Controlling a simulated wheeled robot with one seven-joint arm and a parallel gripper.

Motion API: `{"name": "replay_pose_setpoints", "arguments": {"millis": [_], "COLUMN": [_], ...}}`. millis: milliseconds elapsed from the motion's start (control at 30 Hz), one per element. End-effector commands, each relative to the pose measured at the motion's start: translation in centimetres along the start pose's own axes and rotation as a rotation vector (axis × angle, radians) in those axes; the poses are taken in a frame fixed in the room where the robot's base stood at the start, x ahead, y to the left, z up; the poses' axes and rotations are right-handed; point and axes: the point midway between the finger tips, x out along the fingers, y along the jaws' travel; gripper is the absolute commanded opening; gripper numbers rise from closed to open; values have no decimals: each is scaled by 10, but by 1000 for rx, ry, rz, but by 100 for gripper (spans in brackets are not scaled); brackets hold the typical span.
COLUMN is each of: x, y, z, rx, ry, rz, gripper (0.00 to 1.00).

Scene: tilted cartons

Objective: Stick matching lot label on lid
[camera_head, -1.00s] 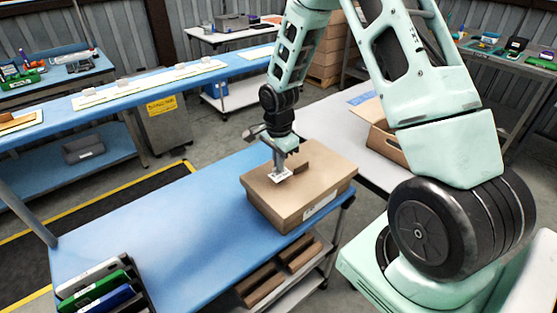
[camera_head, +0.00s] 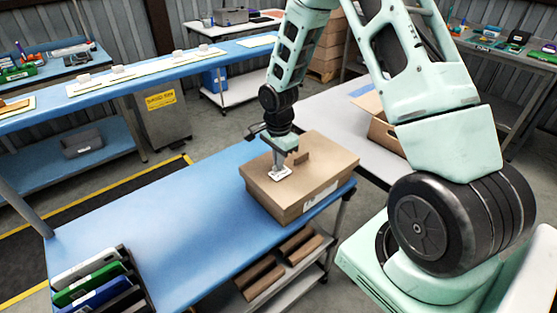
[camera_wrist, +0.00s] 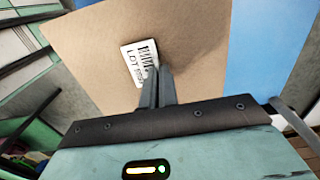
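A closed brown carton (camera_head: 325,177) stands on the blue table, with a pale label on its front side. My gripper (camera_head: 279,168) points down at the left part of its lid. The white lot label (camera_head: 283,175) is at the fingertips. In the wrist view, the label (camera_wrist: 140,62) lies flat on or just above the lid (camera_wrist: 95,50); I cannot tell whether it touches. It shows a barcode and "LOT" with partly hidden digits. The fingers (camera_wrist: 157,80) are close together, seemingly shut on the label's lower edge, and cover part of it.
The blue table (camera_head: 165,225) is clear left of the carton. Several coloured binders (camera_head: 92,285) stand at its front left corner. A small brown piece (camera_head: 301,158) shows on the lid beside my gripper. An open carton (camera_head: 385,130) stands on the grey table behind, at right.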

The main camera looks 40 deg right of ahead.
Motion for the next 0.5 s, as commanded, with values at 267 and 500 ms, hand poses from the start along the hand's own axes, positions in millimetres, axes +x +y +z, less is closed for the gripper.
{"name": "replay_pose_setpoints", "arguments": {"millis": [267,500], "x": [2,4], "y": [0,0], "z": [0,0], "rx": [0,1], "ry": [0,0], "rz": [0,0], "gripper": [0,0]}}
